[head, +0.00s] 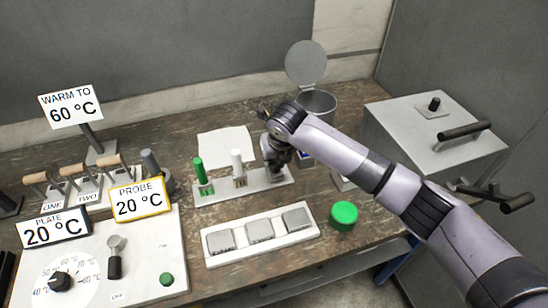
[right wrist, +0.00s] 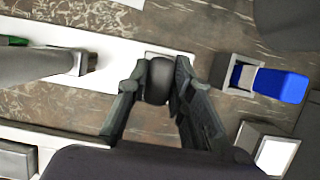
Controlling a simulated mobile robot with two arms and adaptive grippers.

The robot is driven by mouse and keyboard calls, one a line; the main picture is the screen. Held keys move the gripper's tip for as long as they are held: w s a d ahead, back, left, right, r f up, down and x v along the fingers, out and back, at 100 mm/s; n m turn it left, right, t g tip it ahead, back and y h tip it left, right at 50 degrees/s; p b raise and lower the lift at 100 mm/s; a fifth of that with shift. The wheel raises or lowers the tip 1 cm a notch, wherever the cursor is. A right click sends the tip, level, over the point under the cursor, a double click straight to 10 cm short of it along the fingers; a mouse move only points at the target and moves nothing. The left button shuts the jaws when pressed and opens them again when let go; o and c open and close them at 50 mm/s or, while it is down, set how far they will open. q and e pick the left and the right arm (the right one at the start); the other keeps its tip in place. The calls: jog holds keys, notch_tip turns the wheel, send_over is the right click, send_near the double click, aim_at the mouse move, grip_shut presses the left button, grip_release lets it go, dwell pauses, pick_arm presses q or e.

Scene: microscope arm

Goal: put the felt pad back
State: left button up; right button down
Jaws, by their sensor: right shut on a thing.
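My right gripper (head: 278,165) is at the right end of a white rack (head: 215,197), coming in from the right. In the right wrist view its fingers (right wrist: 158,85) are shut on a dark grey round-topped piece (right wrist: 158,78), which stands at the rack's end slot. Whether its lower end is seated there is hidden. In the head view the arm and gripper cover this piece. I cannot tell for sure that it carries the felt pad. A green-topped piece (head: 199,171) and a white-topped piece (head: 237,163) stand upright in the same rack. My left gripper is not in view.
A blue piece in a grey holder (right wrist: 280,85) lies right of the gripper. A tray of grey squares (head: 222,240) and a green round knob (head: 344,215) are in front. A lidded metal can (head: 318,102) stands behind; a grey box (head: 430,140) is right.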

jog(key=c, duration=1.4)
grip_release()
jog(key=shift+f, duration=0.1)
jog(key=b+v, duration=0.2)
jog(key=v, duration=1)
